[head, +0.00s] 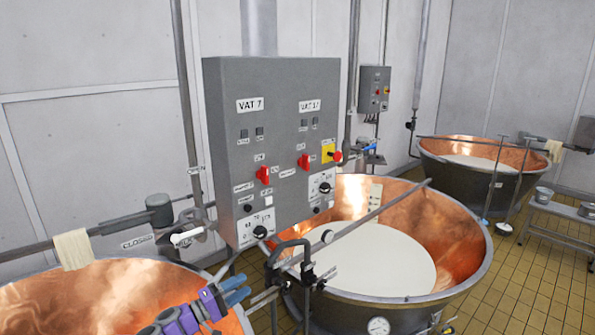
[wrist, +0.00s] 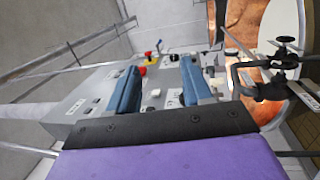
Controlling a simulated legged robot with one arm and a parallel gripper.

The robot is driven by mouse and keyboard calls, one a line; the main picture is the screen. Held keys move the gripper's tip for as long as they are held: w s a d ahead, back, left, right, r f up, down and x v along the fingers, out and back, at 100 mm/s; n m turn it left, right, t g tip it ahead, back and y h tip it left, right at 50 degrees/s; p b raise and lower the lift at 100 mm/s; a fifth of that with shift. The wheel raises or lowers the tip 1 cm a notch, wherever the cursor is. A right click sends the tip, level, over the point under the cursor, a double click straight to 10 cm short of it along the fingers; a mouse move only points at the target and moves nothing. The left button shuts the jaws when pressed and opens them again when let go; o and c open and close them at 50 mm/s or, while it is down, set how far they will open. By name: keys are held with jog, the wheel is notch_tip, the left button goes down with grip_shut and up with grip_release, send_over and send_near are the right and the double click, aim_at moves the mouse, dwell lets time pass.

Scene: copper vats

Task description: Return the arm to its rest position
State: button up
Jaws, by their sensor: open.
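My gripper (head: 238,289) is at the lower middle of the head view, with purple and blue parts, above the near copper vat. In the wrist view its two blue fingers (wrist: 158,88) stand apart with nothing held between them. The grey control panel (head: 275,150), labelled VAT 7 and VAT 17, stands behind and above the gripper. It has red knobs (head: 264,175) and a yellow plate with a red button (head: 331,153). In the wrist view the panel (wrist: 100,95) appears turned sideways beyond the fingers.
A near copper vat (head: 60,300) fills the lower left. A second vat (head: 470,265) holding white liquid stands to the right, with dark pipes (head: 290,250) before the panel. A third vat (head: 460,185) stands farther back. A low bench (head: 555,212) is at right. Tiled floor (head: 545,285) shows clear at lower right.

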jog(key=w+r+n+t+y+b, duration=0.4)
jog(key=w+r+t+y+b, duration=0.4)
jog(key=w+r+y, duration=0.7)
jog(key=s+d+f+m+g+b, duration=0.3)
jog(key=s+d+f, duration=0.7)
jog(key=s, duration=1.2)
jog(key=s+d+f+m+g+b, duration=0.4)
jog(key=s+d+f+g+b, duration=0.4)
jog(key=s, duration=1.4)
jog(key=s+d+f+m+g+y+b, duration=0.1)
jog(key=s+d+f+m+g+b, duration=0.2)
jog(key=s+d+f+g+b, duration=0.3)
jog(key=s+d+f+g, duration=0.2)
jog(key=s+d+f, duration=0.1)
jog(key=s, duration=0.5)
jog(key=s+d+f+g, duration=0.2)
jog(key=s+d+f, duration=0.1)
jog(key=s+f, duration=0.3)
jog(key=shift+s+d+m+g, duration=0.4)
jog(key=shift+s, duration=0.6)
